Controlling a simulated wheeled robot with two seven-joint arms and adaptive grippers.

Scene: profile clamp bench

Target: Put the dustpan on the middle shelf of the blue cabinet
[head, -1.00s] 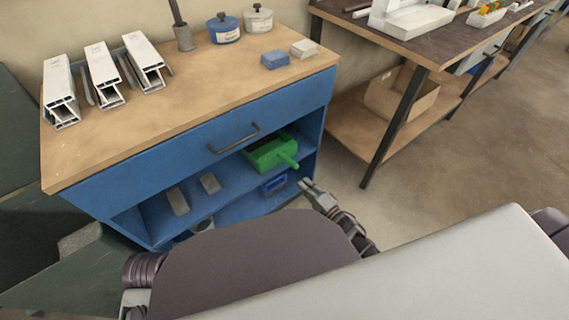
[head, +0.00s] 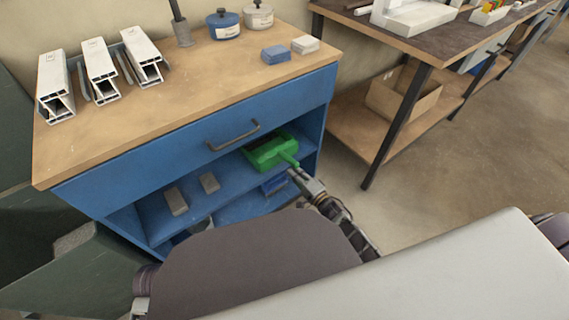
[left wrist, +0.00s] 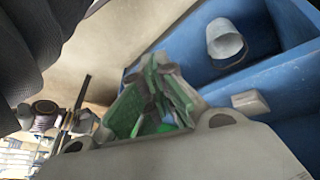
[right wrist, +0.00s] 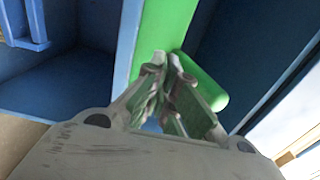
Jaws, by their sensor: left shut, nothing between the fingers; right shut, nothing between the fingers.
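The green dustpan (head: 270,153) lies in the blue cabinet (head: 150,165), on the shelf (head: 225,190) under the drawer and above a lower level. Its handle points forward and right, past the shelf's front edge. My right gripper (head: 292,173) is shut and empty just below the handle's end. In the right wrist view its closed fingertips (right wrist: 172,65) overlap the green dustpan (right wrist: 165,28); I cannot tell whether they touch. My left gripper (left wrist: 163,75) is shut and empty in the left wrist view, near the cabinet's lower part; my body hides it in the head view.
A blue item (head: 273,185) lies below. A pale cup (left wrist: 224,40) stands in the cabinet. White profiles (head: 100,70), pots and blocks occupy the top. A table (head: 425,50) stands right; floor between is clear.

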